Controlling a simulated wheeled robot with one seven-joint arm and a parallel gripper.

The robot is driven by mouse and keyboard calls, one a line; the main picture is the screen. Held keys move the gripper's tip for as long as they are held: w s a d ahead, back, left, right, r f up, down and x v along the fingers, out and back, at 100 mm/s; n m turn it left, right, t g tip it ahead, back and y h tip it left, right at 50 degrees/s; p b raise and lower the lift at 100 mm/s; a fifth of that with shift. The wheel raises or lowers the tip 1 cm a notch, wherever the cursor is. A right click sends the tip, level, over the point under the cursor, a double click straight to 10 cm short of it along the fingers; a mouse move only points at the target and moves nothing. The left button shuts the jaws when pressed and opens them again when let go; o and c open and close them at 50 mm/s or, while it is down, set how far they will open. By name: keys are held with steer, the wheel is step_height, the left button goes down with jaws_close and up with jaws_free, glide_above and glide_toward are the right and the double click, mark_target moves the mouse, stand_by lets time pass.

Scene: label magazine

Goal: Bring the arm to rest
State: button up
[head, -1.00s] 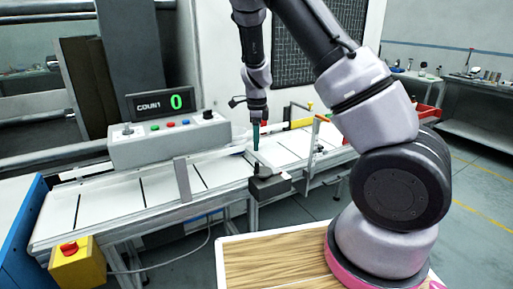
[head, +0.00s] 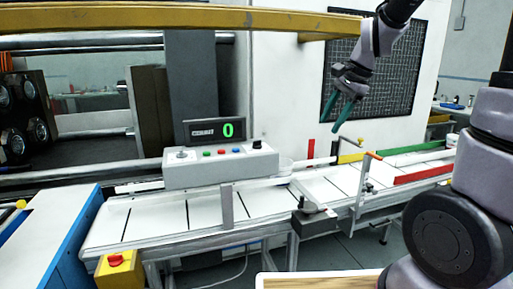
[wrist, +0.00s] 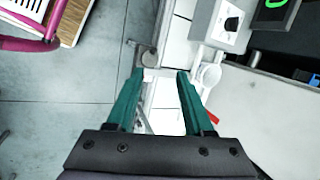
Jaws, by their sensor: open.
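My gripper (head: 347,112) is raised above the conveyor in the head view, its teal fingers pointing down and to the left. In the wrist view my gripper (wrist: 157,85) shows two teal fingers spread apart with nothing between them. Below the fingers lie the white conveyor belt (wrist: 176,45) and a grey bracket; the fingers look clear of both. My arm's lower links fill the right edge of the head view.
A control box (head: 222,166) with buttons and a counter display (head: 214,130) reading 0 stands behind the conveyor (head: 165,219). A yellow beam (head: 180,20) crosses the top. A yellow box with a red button (head: 117,265) is at the front left. Red and green rails flank the belt's right end.

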steer(key=s+d+r+n+t, duration=0.2)
steer(key=s+r+n, duration=0.2)
steer(key=s, duration=0.3)
steer(key=s+d+r+n+t+h, duration=0.1)
steer(key=s+r+n, duration=0.3)
steer(key=s, duration=0.4)
steer(key=shift+d+r+t+h, duration=0.3)
steer(key=shift+d+r+t, duration=0.1)
steer(key=shift+t, duration=0.3)
stand_by(1.3)
